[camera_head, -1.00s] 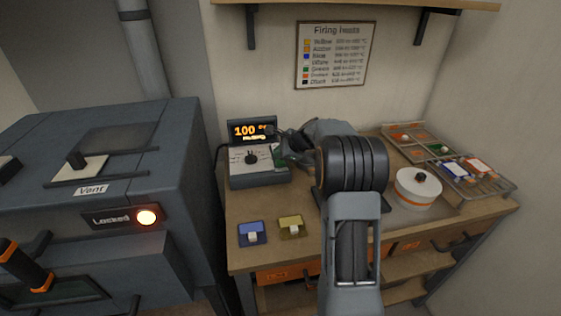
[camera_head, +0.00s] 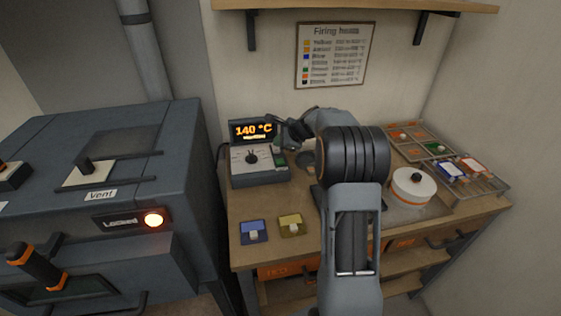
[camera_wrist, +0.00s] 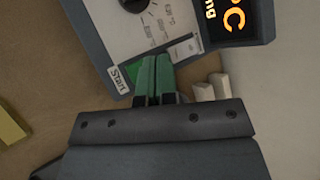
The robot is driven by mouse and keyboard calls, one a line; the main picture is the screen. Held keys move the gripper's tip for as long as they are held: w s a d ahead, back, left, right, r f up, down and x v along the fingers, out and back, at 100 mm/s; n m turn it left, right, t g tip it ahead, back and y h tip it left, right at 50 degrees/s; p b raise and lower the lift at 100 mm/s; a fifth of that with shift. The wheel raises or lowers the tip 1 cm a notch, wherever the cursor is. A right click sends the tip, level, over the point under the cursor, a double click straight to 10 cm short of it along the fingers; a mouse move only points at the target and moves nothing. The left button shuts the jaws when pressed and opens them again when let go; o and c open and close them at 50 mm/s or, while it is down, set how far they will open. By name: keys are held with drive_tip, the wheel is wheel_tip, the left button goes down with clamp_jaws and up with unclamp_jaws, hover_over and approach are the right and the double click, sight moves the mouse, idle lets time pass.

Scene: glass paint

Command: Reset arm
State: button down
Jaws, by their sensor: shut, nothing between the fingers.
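My gripper (camera_wrist: 154,82) is shut and empty, its green fingertips together in the wrist view. They appear in front of the control box beside its green Start button (camera_wrist: 131,74); I cannot tell the gap. In the head view my gripper (camera_head: 284,133) is at the upper right of the control box (camera_head: 258,178), partly hidden by my arm. The box has a white dial panel and a black knob. The display (camera_head: 252,131) behind it reads 140 °C in orange; part of it also shows in the wrist view (camera_wrist: 232,20).
A dark kiln (camera_head: 180,200) stands left, its Locked light (camera_head: 153,220) lit. Right are a white lidded pot (camera_head: 411,188) and trays (camera_head: 465,170) of coloured pieces. A shelf (camera_head: 350,7) hangs above.

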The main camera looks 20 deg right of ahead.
idle(0.3)
drive_tip(key=shift+n, duration=0.3)
drive_tip(key=s+f+n, duration=0.1)
drive_tip(key=s+f+n+g, duration=0.1)
drive_tip(key=f, duration=0.1)
drive_tip(key=shift+s+a+f+n+g, duration=0.2)
drive_tip(key=shift+s+n+g, duration=0.1)
drive_tip(key=shift+s+n, duration=0.1)
drive_tip(key=s+a+r+n+h, duration=0.1)
drive_tip(key=s+a+n, duration=0.3)
drive_tip(key=s, duration=0.6)
drive_tip(key=s+a+r+n+g+h, duration=0.1)
drive_tip(key=s+a+r+n+h, duration=0.1)
drive_tip(key=s+n, duration=0.5)
drive_tip(key=s+a+r+n+g+h, duration=0.1)
drive_tip(key=s+a+r+n, duration=0.2)
drive_tip(key=s, duration=1)
drive_tip(key=shift+a+n+h, duration=0.3)
drive_tip(key=shift+a+n, duration=1.2)
drive_tip(key=shift+n, duration=0.3)
drive_tip(key=shift+r, duration=0.1)
idle(1.8)
